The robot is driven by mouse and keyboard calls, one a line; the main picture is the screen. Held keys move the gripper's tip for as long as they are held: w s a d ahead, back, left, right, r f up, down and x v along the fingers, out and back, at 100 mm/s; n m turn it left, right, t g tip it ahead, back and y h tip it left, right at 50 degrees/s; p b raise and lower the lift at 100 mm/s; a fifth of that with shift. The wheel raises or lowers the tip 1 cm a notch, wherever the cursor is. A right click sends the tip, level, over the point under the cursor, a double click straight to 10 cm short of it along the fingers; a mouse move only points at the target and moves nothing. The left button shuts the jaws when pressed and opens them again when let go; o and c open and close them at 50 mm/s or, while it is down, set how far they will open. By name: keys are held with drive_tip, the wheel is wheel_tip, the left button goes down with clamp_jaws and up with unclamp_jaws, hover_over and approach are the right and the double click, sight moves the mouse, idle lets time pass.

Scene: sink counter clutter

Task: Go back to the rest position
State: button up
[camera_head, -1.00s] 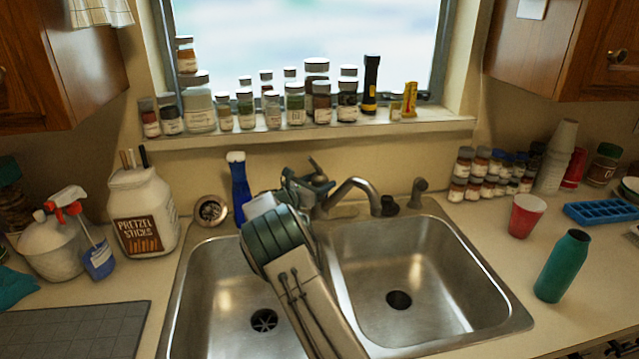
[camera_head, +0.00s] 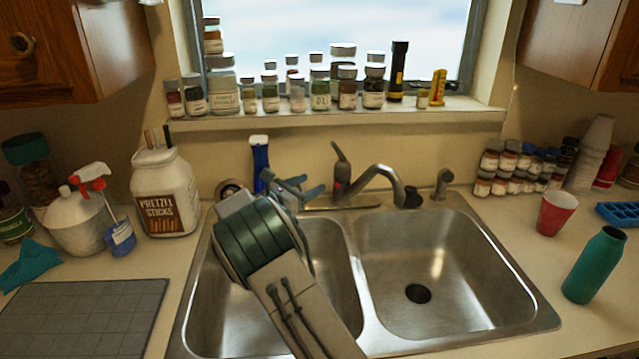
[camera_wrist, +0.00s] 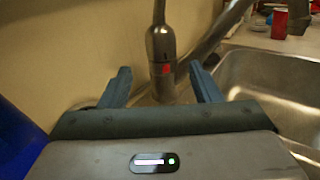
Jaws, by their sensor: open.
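My gripper (camera_head: 300,188) is at the back rim of the sink's left basin, left of the faucet (camera_head: 368,185). In the wrist view my gripper (camera_wrist: 160,85) has its two blue-grey fingers spread apart with nothing held between them. The faucet handle (camera_wrist: 161,48) stands upright beyond the gap between the fingers, and the spout runs off to the right. My forearm covers part of the left basin and its drain.
A blue bottle (camera_head: 260,163) stands close behind my wrist. The pretzel sticks jar (camera_head: 165,195) is to the left. The right basin (camera_head: 440,270) is empty. A red cup (camera_head: 556,214) and a teal bottle (camera_head: 594,265) stand on the right counter. Jars line the windowsill (camera_head: 340,117).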

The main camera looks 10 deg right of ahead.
drive_tip(key=shift+s+a, duration=0.2)
drive_tip(key=shift+a, duration=0.05)
drive_tip(key=s+d+r+m+g+y, duration=0.2)
drive_tip(key=s+d+m+g+y, duration=0.5)
drive_tip(key=s+d+m, duration=0.95)
drive_tip(key=s+a+m+y, duration=0.3)
drive_tip(key=s+m, duration=0.1)
drive_tip(key=s, duration=0.9)
drive_tip(key=s+a+m+y, duration=0.3)
drive_tip(key=s+m+y, duration=0.1)
drive_tip(key=s, duration=1)
drive_tip(key=shift+s+f+m+g+y, duration=0.2)
drive_tip(key=shift+f+m+g+y, duration=0.1)
drive_tip(key=shift+m, duration=0.05)
